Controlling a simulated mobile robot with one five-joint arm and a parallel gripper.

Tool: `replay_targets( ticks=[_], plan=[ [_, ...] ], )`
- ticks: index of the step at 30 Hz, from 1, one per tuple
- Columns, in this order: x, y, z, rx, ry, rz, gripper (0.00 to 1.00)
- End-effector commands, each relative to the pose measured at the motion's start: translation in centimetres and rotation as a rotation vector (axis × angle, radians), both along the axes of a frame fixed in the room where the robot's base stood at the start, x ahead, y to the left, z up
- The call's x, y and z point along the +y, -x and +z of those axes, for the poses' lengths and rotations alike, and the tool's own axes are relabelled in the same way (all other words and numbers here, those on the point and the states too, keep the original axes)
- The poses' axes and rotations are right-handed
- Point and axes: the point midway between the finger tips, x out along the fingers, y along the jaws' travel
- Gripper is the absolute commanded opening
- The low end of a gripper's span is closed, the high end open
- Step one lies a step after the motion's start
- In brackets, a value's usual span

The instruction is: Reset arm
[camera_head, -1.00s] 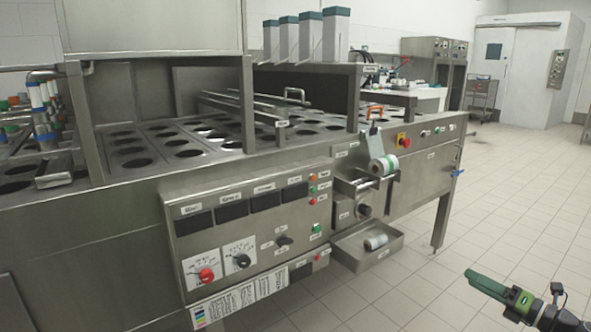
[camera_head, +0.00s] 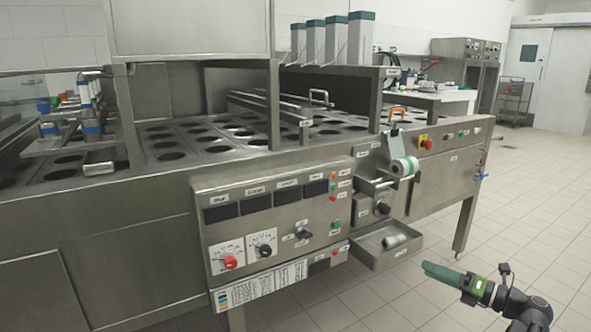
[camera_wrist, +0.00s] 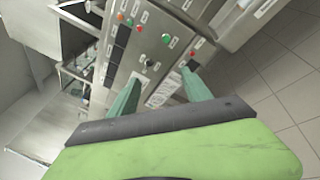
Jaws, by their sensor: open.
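My gripper (camera_head: 436,272) is at the lower right of the head view, green, with nothing in it that I can see. It is in front of the cup filler (camera_head: 150,200) and apart from it, over the tiled floor. In the wrist view my two green fingers (camera_wrist: 157,88) stand apart, with the machine's control panel (camera_wrist: 150,45) behind them. The panel also shows in the head view (camera_head: 282,255), with its red and black knobs.
A roll (camera_head: 402,167) sits on a holder at the machine's front, above a metal tray (camera_head: 372,258) with another roll in it. A machine leg (camera_head: 465,222) stands at the right. The tiled floor (camera_head: 535,200) on the right is clear.

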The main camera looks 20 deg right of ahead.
Motion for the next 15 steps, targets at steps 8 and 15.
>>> replay_targets(
  ticks=[8, 15],
  plan=[
    [18.4, -9.5, -2.4, 0.109, 0.119, 0.346, 0.57],
    [38.1, -11.1, -9.0, 0.056, 0.618, 0.777, 0.57]
  ],
)
